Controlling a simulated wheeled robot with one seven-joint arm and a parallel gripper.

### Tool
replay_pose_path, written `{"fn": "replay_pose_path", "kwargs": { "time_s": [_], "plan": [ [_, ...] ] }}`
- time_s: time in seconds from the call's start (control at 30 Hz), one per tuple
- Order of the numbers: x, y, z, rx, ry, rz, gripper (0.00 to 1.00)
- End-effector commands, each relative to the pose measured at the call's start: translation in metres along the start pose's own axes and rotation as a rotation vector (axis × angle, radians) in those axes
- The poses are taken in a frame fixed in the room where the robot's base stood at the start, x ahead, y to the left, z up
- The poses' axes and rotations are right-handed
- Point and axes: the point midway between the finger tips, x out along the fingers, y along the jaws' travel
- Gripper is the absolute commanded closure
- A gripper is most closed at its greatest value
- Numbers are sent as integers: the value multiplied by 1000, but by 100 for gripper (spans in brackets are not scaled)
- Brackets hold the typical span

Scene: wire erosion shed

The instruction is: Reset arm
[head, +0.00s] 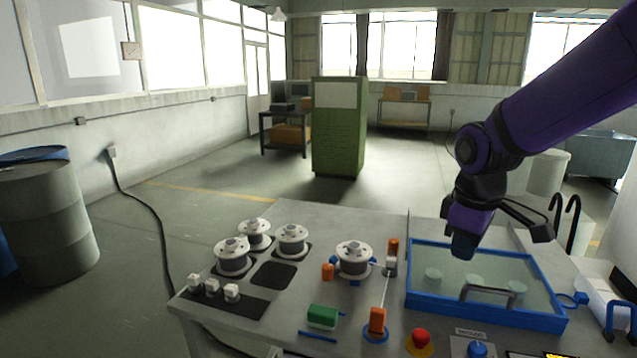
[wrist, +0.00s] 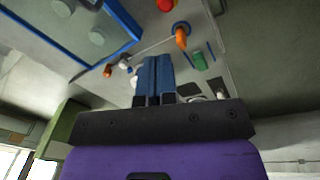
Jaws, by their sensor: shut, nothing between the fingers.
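My purple arm comes in from the upper right of the head view. My gripper (head: 463,247) hangs over the left back part of a blue-framed tank (head: 487,316) with a clear lid and a grey handle. In the wrist view my gripper's blue fingers (wrist: 155,62) are together, with nothing between them. The gripper is above the bench and apart from the things on it, as far as I can tell.
On the bench (head: 330,223) stand several white spools, one (head: 353,257) on a blue holder by orange guides (head: 377,320). White blocks (head: 212,287), a green block (head: 322,317) and a red button (head: 420,338) sit nearer. A green cabinet (head: 338,130) stands beyond clear floor.

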Motion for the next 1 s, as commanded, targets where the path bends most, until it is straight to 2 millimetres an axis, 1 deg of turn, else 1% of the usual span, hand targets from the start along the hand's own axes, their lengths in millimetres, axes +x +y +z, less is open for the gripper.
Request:
{"fn": "replay_pose_path", "kwargs": {
  "time_s": [0.03,0.2,0.3,0.5,0.6,0.73,0.9,1.0],
  "plan": [
    [-13,-2,10,52,24,14,100],
    [-48,-14,43,234,93,44,100],
    [-66,-23,62,340,136,61,100],
    [-93,-44,101,549,222,90,100],
    [-102,-56,118,647,264,100,100],
    [-110,-70,135,748,308,111,100],
    [-114,-80,147,820,339,116,100],
    [-114,-81,149,835,345,116,100]
  ]
}}
